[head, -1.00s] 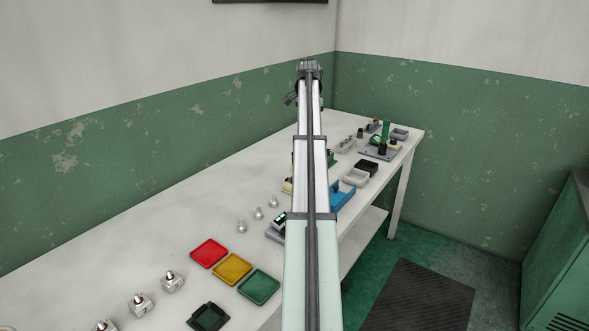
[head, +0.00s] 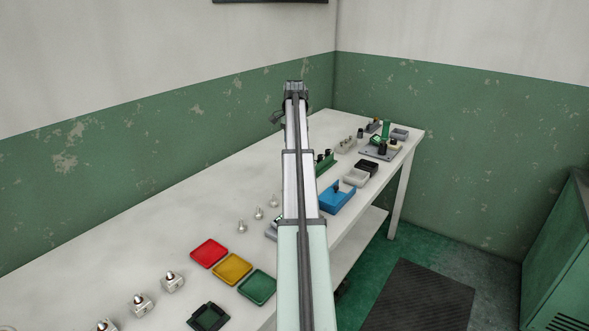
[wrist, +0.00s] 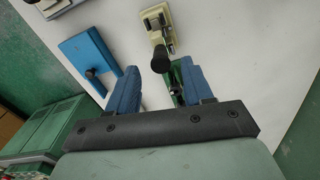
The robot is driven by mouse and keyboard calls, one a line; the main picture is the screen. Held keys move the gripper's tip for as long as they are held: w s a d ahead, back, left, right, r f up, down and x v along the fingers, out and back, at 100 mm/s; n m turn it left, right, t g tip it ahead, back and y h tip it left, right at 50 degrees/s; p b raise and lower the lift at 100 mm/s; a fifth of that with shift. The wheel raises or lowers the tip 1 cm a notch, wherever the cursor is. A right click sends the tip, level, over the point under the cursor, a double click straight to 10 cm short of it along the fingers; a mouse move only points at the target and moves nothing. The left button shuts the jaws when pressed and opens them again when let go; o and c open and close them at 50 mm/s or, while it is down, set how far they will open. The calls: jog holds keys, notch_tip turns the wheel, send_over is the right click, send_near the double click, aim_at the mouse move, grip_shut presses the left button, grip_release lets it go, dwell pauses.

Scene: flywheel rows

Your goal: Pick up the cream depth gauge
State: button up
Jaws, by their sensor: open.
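A green rack (wrist: 176,79) shows beside the right finger. A blue tray (wrist: 85,52) with a dark-handled item lies left of the gripper; it also shows in the head view (head: 338,201). Red (head: 209,253), yellow (head: 232,269) and green (head: 258,287) trays stand nearer.

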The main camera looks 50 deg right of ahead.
jog(key=shift+d+f, duration=0.1)
jog(key=shift+f, duration=2.6)
jog(key=shift+c, duration=0.4)
grip_shut()
jog(key=shift+r, duration=0.15)
